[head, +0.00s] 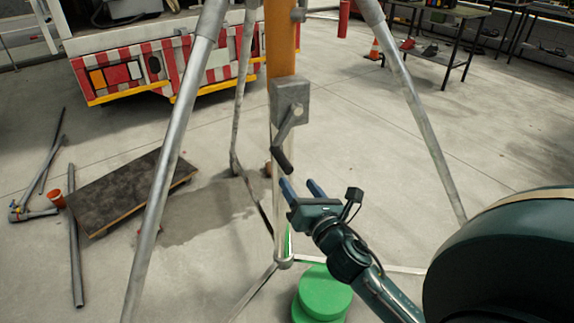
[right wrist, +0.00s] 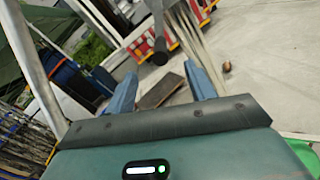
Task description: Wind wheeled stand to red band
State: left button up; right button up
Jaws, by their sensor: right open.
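The stand has splayed grey metal legs (head: 175,150) and an orange central column (head: 281,40). A grey winch box (head: 290,92) on the column carries a crank that hangs down to a black handle (head: 282,160). The handle also shows in the right wrist view (right wrist: 160,50), just beyond and between the fingertips. My right gripper (head: 301,186) is open and empty, a little below and right of the handle. Wheels are not clear. My left gripper is out of view.
A green round object (head: 321,292) lies at the stand's base. A dark board (head: 132,188) and grey pipes (head: 76,240) lie on the floor at left. A red-and-white striped vehicle (head: 135,75) stands behind. A table (head: 440,15) is at back right. Open floor lies right.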

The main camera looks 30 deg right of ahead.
aim_at(283, 162)
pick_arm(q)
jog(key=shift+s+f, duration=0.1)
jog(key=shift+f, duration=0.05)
pick_arm(e)
jog(key=w, duration=0.3)
jog(key=w+d, duration=0.1)
jog(key=w, duration=0.5)
jog(key=shift+w+d, duration=0.25)
jog(key=shift+w, duration=0.1)
jog(key=shift+c, duration=0.5)
